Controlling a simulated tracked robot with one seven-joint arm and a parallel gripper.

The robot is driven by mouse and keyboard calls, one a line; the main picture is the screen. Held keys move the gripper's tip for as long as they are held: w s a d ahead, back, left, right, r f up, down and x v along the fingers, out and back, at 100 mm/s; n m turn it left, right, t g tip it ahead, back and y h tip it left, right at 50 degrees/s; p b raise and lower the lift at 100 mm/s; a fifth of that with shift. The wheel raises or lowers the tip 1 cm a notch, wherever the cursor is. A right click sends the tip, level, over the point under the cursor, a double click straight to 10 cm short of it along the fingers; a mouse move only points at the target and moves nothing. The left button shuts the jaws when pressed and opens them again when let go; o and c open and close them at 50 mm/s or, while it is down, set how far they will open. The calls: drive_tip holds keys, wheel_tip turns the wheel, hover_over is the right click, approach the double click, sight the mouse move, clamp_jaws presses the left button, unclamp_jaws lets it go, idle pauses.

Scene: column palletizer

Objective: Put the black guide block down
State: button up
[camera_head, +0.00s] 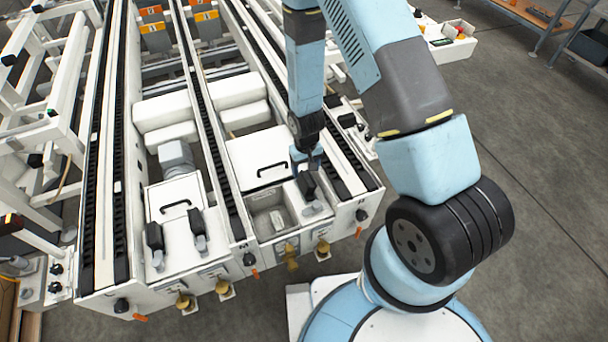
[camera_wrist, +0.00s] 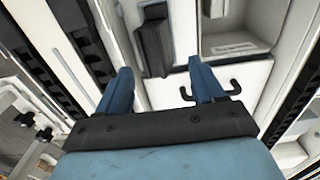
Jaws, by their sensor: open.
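A black guide block (camera_head: 306,184) stands on the white machine deck at the front of the right-hand lane, beside an open compartment. In the wrist view a black block (camera_wrist: 154,46), seemingly the same one, lies beyond my fingertips. My gripper (camera_wrist: 160,67) has its two blue fingers spread wide, with nothing visibly clamped between them. In the head view my gripper (camera_head: 311,160) points down just behind and above the block. My wrist partly hides the space around it, and I cannot tell whether a finger touches it.
An open compartment (camera_head: 265,222) lies left of the block. A white lid with a black handle (camera_head: 258,155) is behind it. Other black blocks (camera_head: 155,237) stand on the left lane. Long black-edged rails (camera_head: 215,150) run between the lanes. The floor to the right (camera_head: 540,180) is clear.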

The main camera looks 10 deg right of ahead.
drive_tip(key=shift+r, duration=2.25)
wheel_tip(320, 180, up, 17)
drive_tip(key=t, duration=0.2)
hover_over(306, 179)
drive_tip(key=w+d, duration=0.3)
drive_tip(key=s+d+r+m, duration=0.1)
drive_tip(key=d+r, duration=0.1)
drive_tip(key=r, duration=0.4)
drive_tip(key=s+d+r+m, duration=0.1)
drive_tip(key=d+r, duration=0.2)
drive_tip(key=r, duration=0.3)
drive_tip(key=s+d+r+t, duration=0.1)
drive_tip(key=s+d+r, duration=0.2)
drive_tip(key=s+r, duration=0.6)
drive_tip(key=s+d+r+m+t, duration=0.1)
drive_tip(key=s+d+r, duration=0.3)
drive_tip(key=s+r, duration=0.5)
drive_tip(key=shift+d+r+t, duration=0.25)
drive_tip(key=shift+r+t, duration=0.55)
drive_tip(key=shift+r, duration=0.15)
drive_tip(key=shift+c, duration=0.5)
